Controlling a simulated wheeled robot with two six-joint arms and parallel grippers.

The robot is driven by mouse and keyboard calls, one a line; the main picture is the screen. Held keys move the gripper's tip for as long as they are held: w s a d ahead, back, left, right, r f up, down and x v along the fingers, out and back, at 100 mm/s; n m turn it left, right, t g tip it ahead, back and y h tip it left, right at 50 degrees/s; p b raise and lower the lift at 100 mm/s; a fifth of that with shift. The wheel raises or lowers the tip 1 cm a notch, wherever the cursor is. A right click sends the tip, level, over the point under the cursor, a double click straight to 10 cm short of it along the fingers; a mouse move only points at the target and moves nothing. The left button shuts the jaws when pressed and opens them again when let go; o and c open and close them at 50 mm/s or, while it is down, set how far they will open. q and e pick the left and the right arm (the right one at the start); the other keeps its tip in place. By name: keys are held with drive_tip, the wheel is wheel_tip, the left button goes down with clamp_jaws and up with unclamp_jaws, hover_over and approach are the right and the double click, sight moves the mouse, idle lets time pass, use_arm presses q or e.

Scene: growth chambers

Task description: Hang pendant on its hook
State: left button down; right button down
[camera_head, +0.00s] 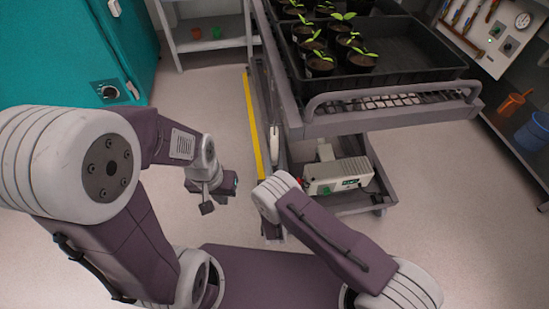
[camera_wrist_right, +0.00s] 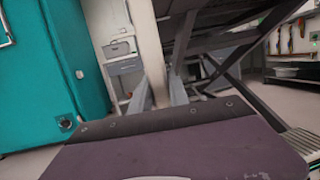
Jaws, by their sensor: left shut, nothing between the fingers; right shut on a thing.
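My left gripper (camera_head: 221,196) is shut and empty, above the bare floor left of the cart (camera_head: 395,121). My right arm reaches in from the lower right in the head view, and its wrist end hides behind its own pale joint in front of the cart.
The cart carries a black tray (camera_head: 416,77) with several potted seedlings. A white control box (camera_head: 338,176) sits on its lower shelf. A teal cabinet (camera_head: 60,50) stands at left, a shelf (camera_head: 211,43) behind. Tools hang at far right. Floor between cabinet and cart is clear.

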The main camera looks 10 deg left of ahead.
drive_tip(key=c, duration=0.9)
unclamp_jaws()
